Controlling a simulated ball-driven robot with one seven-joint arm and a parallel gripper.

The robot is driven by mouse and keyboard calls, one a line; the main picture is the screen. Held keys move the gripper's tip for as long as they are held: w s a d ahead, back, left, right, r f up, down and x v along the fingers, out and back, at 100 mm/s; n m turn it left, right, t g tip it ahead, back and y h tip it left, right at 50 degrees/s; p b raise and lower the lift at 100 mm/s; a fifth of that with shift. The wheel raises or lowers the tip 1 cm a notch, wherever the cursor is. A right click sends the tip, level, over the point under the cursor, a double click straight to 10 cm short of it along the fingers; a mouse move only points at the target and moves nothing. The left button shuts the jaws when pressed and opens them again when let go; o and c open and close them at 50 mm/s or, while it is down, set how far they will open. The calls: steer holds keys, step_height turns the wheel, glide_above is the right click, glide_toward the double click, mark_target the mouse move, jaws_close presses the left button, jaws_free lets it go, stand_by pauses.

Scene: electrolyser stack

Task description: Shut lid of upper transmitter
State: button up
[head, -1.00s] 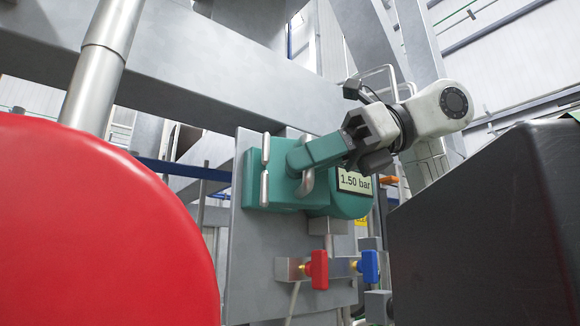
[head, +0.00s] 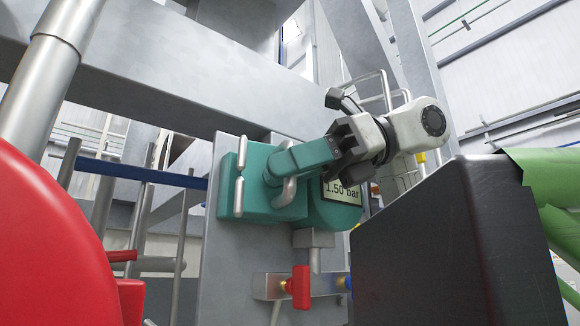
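The teal transmitter (head: 255,202) is mounted on a grey plate, with a display (head: 342,190) reading 1.50 bar. A silver hinge-like rod (head: 240,177) runs along its left side, and a curved silver handle (head: 287,191) stands on its front. A teal bar (head: 303,157) slants from beside the handle up to my gripper (head: 350,150). I cannot tell whether this bar is the lid or what part it is. My gripper is dark grey, on a white wrist, at the bar's upper right end. Its fingertips are not clear, and I cannot tell if it grips anything.
A large red rounded body (head: 45,250) fills the lower left. A black box (head: 450,245) stands close at the right, with green pipes (head: 555,190) beyond it. Below the transmitter is a red valve handle (head: 300,287). A grey beam (head: 200,85) crosses above.

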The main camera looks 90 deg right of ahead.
steer(key=shift+o, duration=1.2)
steer(key=shift+s, duration=0.1)
steer(key=b+v, duration=0.1)
steer(key=v, duration=0.9)
steer(key=shift+s+r, duration=0.2)
steer(key=shift+s, duration=0.05)
steer(key=shift+c, duration=0.5)
